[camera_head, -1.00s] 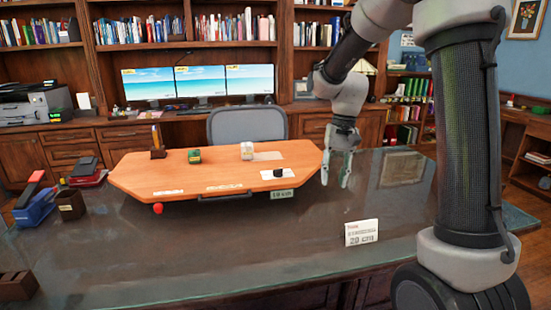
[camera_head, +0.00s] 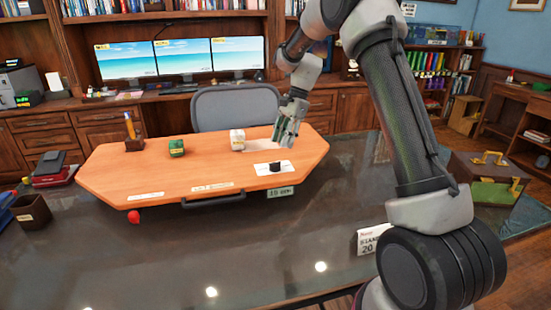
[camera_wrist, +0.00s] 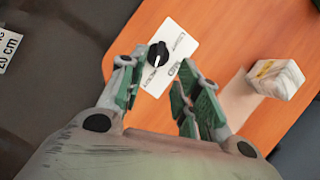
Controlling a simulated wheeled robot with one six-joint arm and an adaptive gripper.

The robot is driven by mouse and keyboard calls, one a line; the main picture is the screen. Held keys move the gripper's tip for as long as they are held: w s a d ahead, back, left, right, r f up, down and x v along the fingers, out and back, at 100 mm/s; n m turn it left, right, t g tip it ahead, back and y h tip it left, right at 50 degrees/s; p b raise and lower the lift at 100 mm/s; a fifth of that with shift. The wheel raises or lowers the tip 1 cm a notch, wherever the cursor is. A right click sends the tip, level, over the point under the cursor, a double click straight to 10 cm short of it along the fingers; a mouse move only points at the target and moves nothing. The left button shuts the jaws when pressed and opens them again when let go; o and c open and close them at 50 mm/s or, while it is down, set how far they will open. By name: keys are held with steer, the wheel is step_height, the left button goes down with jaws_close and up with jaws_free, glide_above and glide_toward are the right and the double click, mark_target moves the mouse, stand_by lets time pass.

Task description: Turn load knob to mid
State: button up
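The load knob is a small black knob (camera_head: 275,166) on a white card (camera_head: 261,171), at the right part of an orange wooden board (camera_head: 205,169). In the wrist view the knob (camera_wrist: 158,55) shows its pointer shape on the printed card (camera_wrist: 181,37), just beyond my fingertips. My gripper (camera_head: 287,140) is above the board's right part, pointing down, and appears higher than the knob in the head view. In the wrist view its green-padded fingers (camera_wrist: 152,82) are spread with nothing between them. They look apart from the knob. The card's small print is unreadable.
A white block (camera_head: 237,140), a green block (camera_head: 176,148) and a pen holder (camera_head: 134,143) stand along the board's back. A red ball (camera_head: 134,216) is at its front edge.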

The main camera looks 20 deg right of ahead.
mark_target(276, 162)
steer(key=x, duration=0.8)
steer(key=shift+d, duration=0.1)
jaws_close()
